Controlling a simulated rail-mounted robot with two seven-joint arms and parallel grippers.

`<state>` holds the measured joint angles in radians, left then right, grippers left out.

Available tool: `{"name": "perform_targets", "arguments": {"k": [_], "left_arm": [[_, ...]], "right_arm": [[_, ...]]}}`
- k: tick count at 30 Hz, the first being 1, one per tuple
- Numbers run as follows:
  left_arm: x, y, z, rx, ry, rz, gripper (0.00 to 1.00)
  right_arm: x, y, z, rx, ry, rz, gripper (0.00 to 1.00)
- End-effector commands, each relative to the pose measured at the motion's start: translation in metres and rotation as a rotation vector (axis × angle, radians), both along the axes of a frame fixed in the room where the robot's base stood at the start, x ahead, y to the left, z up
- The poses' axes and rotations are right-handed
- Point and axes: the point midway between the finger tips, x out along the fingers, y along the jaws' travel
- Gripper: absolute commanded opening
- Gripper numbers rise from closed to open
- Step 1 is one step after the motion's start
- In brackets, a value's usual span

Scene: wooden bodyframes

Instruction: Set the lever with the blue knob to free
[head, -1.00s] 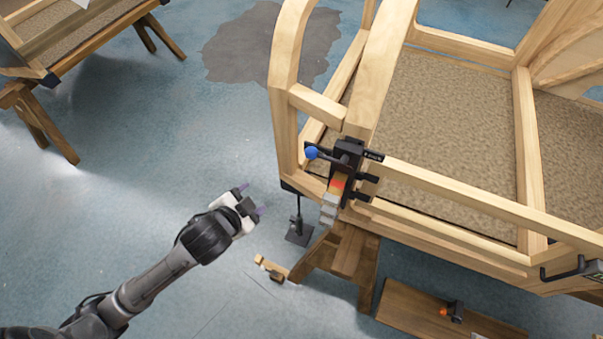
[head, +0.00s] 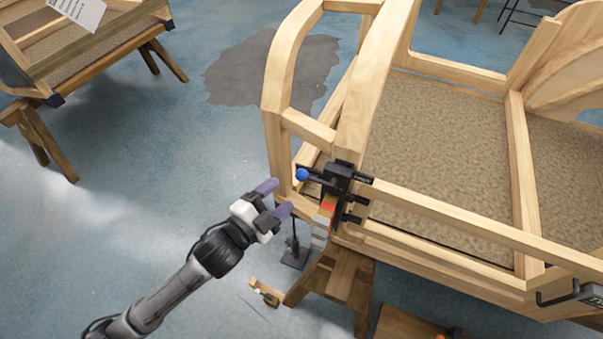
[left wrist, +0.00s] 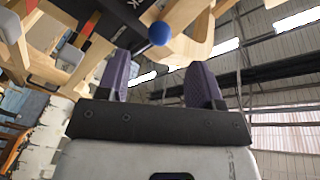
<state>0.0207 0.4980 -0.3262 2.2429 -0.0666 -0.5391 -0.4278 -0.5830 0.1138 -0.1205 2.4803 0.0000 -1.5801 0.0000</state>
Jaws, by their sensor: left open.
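The blue knob (head: 302,174) sits at the left end of a short dark lever, which joins a black clamp block (head: 337,178) on the wooden bodyframe's near corner post. My left gripper (head: 275,198) is open and empty, to the left of and slightly below the knob in the head view, apart from it. In the left wrist view the knob (left wrist: 159,33) shows beyond the two purple fingers (left wrist: 163,85), roughly between them and above their tips. The lever runs down-left from it there. Lettering on the black block is only partly seen and I cannot read the lever's setting.
The wooden bodyframe (head: 455,211) fills the right side, resting on a trestle (head: 343,275). A red-orange and grey stack (head: 324,222) hangs under the clamp. A small wooden piece (head: 265,292) lies on the floor below. Open floor (head: 130,225) lies to the left.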

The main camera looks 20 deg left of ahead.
Motion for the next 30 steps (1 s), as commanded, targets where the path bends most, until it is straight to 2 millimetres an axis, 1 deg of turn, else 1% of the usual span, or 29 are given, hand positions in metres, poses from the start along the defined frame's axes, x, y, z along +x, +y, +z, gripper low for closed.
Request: {"name": "perform_targets", "arguments": {"k": [1,6,12,19,30], "left_arm": [[0.01,-0.004,0.0,-0.002,-0.002,0.0,0.6],[0.039,-0.013,0.0,-0.002,-0.001,0.0,0.6],[0.063,-0.021,0.0,-0.002,0.0,0.001,0.6],[0.076,-0.025,0.0,0.0,0.001,0.001,0.6],[0.079,-0.026,0.0,-0.001,0.002,0.0,0.59]], "right_arm": [[0.0,-0.001,-0.001,-0.002,0.0,0.001,0.0],[0.0,-0.003,-0.003,-0.012,-0.001,0.007,0.0],[0.001,-0.004,-0.004,-0.013,-0.002,0.007,0.0],[0.001,-0.003,-0.005,-0.01,-0.002,0.005,0.0],[0.001,0.0,-0.005,-0.001,-0.002,0.0,0.0]]}}
